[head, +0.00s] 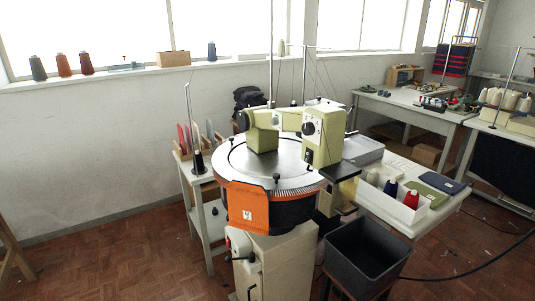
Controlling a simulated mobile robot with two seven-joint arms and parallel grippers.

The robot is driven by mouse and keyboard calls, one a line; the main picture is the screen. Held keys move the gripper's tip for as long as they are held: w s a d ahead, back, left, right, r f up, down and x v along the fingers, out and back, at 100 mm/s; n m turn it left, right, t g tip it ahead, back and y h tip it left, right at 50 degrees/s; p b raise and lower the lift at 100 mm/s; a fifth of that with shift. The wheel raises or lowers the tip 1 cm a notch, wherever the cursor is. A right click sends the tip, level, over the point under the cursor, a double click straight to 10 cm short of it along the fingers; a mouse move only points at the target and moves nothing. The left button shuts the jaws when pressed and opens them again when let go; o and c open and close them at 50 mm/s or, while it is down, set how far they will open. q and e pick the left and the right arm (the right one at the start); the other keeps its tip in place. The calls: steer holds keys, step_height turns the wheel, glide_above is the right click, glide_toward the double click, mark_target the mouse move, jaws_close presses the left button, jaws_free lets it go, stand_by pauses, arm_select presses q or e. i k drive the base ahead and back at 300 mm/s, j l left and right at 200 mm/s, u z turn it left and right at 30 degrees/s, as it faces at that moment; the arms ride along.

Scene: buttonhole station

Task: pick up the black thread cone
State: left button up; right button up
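A black thread cone (198,162) stands upright on the small white side table (205,182), left of the round machine. A thin upright rod rises beside or behind it. A dark grey cone (38,68) stands at the left end of the window sill; at this size I cannot tell whether it counts as black. Neither of my grippers is in view.
The round machine (262,165) with its orange front plate (247,205) stands right of the side table. A wooden rack (184,150) holds coloured pieces behind the cone. A dark bin (365,255) stands front right.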

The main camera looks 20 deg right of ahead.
mark_target(200, 160)
steer(key=i+j+z, duration=0.1)
steer(key=j+z, duration=0.25)
steer(key=i+j+z, duration=0.1)
steer(key=j+z, duration=0.5)
steer(key=j, duration=1.75)
